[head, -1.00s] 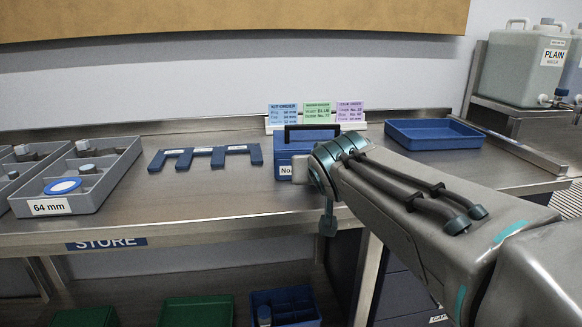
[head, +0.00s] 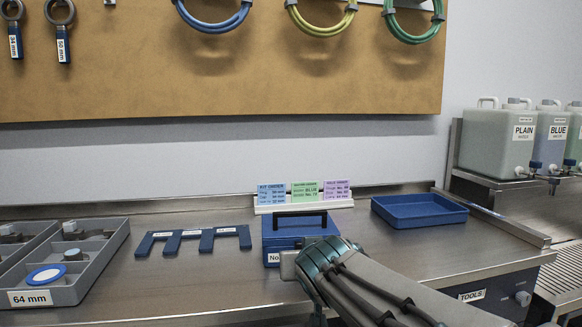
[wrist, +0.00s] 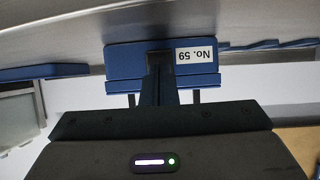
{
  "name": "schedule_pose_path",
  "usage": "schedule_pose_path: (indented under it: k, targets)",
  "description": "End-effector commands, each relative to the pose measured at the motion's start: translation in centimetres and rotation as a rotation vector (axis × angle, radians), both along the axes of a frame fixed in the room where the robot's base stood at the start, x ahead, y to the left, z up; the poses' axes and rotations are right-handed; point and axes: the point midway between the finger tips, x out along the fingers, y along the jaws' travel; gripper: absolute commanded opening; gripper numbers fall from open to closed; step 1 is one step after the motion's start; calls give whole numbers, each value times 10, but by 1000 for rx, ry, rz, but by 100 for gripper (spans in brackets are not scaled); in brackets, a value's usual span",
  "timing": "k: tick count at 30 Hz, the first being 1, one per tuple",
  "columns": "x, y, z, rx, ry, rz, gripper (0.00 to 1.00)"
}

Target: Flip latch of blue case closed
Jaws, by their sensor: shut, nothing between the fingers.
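The blue case (head: 290,232) with a black handle (head: 300,219) stands on the steel bench, and my arm covers its front right part in the head view. The latch cannot be made out; the fingers cover the middle of the front.
A blue tray (head: 420,210) lies right of the case, behind my arm. Order cards (head: 304,193) stand behind the case. A blue slotted rack (head: 193,240) and a grey compartment bin (head: 70,290) are to the left. Bench between rack and bin is clear.

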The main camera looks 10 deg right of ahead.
Motion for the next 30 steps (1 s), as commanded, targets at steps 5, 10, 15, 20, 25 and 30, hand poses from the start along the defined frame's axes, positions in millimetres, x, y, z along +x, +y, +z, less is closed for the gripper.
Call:
schedule_pose_path:
  k: [5, 10, 15, 20, 25, 30]
  targets:
    - [0, 1, 10, 7, 48, 1, 0]
    - [-1, 2, 14, 12, 109, 3, 0]
    - [-1, 2, 17, 16, 162, 4, 0]
    - [-1, 3, 20, 22, 210, 5, 0]
    - [-1, 5, 22, 24, 258, 10, 0]
    - [0, 7, 24, 29, 306, 14, 0]
